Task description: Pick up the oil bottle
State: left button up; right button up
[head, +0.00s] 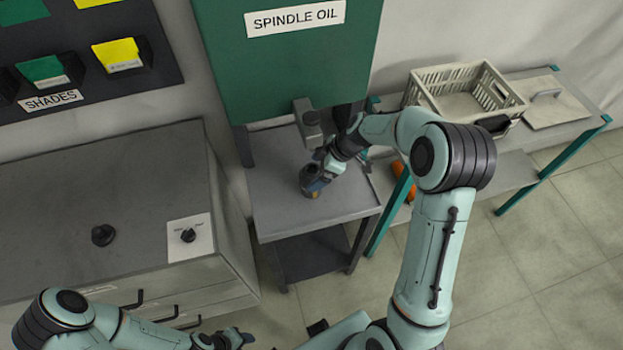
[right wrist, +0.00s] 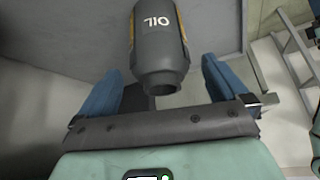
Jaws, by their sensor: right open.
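The oil bottle (head: 309,178) is dark grey and stands on the grey metal stand under the spindle oil cabinet. In the right wrist view the bottle (right wrist: 157,45) shows upside-down OIL lettering and yellow strips at its sides, with its narrow end toward my palm. My right gripper (head: 320,180) is at the bottle. In the wrist view its two blue fingers (right wrist: 160,80) are open, one on either side of the bottle's narrow end, with visible gaps. My left gripper (head: 235,338) is low in the head view, away from the bottle; its fingers are too small to judge.
The green cabinet (head: 285,65) labelled SPINDLE OIL rises behind the stand (head: 275,205), with a grey spout (head: 308,122) close to my right wrist. A grey cabinet with knobs (head: 110,215) is at left. A crate (head: 440,82) sits on a bench at right. An orange object (head: 402,183) is partly hidden.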

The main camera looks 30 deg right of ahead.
jog(key=p+x, duration=0.1)
jog(key=x, duration=0.4)
jog(key=shift+w+a, duration=0.1)
jog(key=shift+c, duration=0.9)
jog(key=c, duration=1)
jog(key=shift+c, duration=1.4)
jog(key=shift+r, duration=0.1)
